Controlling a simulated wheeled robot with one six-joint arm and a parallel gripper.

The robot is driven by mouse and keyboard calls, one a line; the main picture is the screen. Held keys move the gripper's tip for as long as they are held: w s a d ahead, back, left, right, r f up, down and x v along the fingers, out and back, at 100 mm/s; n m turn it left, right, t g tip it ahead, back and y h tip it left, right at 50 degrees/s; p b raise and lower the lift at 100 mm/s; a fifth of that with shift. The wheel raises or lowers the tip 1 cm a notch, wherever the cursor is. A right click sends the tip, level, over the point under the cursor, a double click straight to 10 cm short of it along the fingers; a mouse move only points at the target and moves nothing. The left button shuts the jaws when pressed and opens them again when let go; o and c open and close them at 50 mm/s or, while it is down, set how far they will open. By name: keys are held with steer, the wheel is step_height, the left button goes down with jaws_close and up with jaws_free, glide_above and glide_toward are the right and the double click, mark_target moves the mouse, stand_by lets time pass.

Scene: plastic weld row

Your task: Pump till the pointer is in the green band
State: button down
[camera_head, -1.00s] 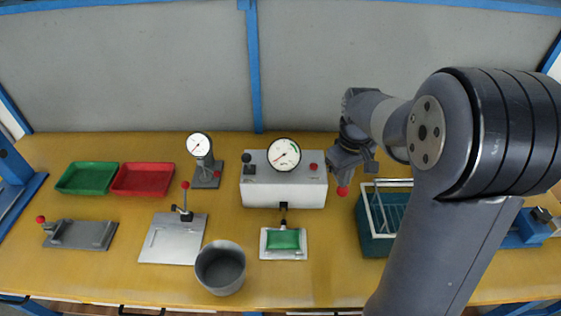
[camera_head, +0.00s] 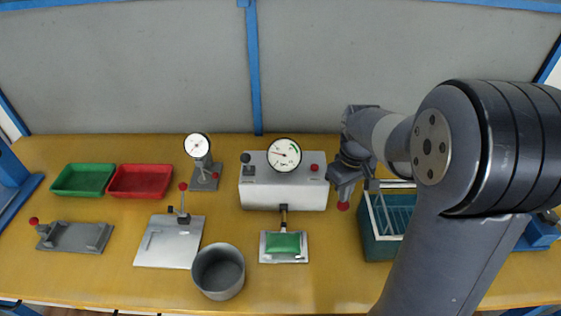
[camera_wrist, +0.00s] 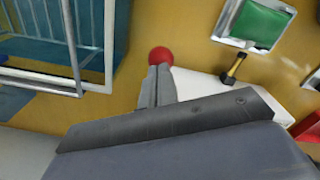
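The pressure gauge (camera_head: 284,155) stands on the light grey pump box (camera_head: 260,197). Its white dial has a green band on the right side. The thin red pointer lies left of the middle, towards the upper left, outside the green band. My gripper (camera_head: 344,188) is to the right of the box with its tip down at a red ball knob (camera_head: 343,206). The knob also shows in the wrist view (camera_wrist: 161,57), at the tips of my fingers, which look closed together. The knob's lever is hidden by my gripper.
A teal bin with a white rack (camera_head: 370,232) stands close right of the knob. A green pad on a plate (camera_head: 283,245) and a grey cup (camera_head: 218,271) are in front. Red (camera_head: 140,181) and green trays (camera_head: 83,179) lie left. A red button (camera_head: 314,167) tops the box.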

steer(key=shift+f, duration=0.2)
steer(key=shift+r, duration=0.1)
step_height(320, 180, up, 10)
steer(key=w+p, duration=0.2)
steer(key=p, duration=0.7)
steer(key=shift+w, duration=0.3)
stand_by(0.5)
